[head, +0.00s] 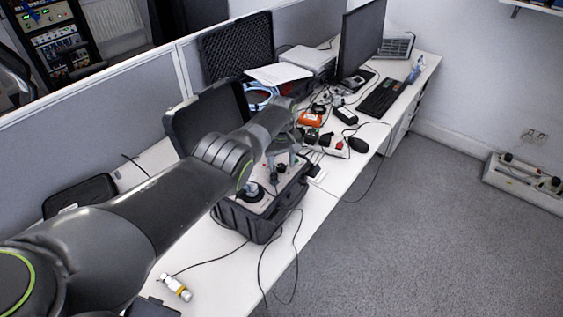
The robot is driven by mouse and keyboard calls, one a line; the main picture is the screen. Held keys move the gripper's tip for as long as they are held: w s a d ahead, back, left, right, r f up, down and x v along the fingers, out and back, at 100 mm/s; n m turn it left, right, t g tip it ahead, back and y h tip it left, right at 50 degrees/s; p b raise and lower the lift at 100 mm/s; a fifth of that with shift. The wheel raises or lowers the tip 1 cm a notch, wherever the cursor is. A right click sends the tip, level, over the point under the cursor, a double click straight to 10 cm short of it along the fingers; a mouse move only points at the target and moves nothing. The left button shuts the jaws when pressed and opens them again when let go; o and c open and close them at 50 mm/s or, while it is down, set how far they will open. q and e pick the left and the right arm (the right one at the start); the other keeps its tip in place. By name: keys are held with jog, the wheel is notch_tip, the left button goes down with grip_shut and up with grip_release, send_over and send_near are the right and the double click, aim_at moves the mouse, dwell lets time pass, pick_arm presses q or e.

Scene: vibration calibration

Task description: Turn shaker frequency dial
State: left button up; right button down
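The shaker is a black open case (240,222) on the white desk, with a pale top panel that carries dark knobs and a round silver-and-black fitting (254,191). Its black lid stands raised behind it. My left arm reaches in from the left across the case. My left gripper (282,160) points down over the far right part of the panel, its two grey fingers apart. A small dark knob (281,169) shows just below the fingertips; I cannot tell whether they touch it. My arm hides part of the panel and lid. My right gripper is not in view.
Cables, an orange device (310,119), a black mouse-like object (358,145), a keyboard (383,97) and a monitor (361,38) crowd the desk beyond the case. A cable hangs over the desk edge. A grey partition (110,115) runs behind.

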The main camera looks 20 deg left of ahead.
aim_at(282, 165)
pick_arm(q)
notch_tip(282, 165, up, 5)
jog(key=shift+r+p, duration=0.15)
jog(key=shift+p, duration=1.1)
notch_tip(282, 165, up, 12)
jog(key=b, duration=0.1)
jog(key=shift+b, duration=0.35)
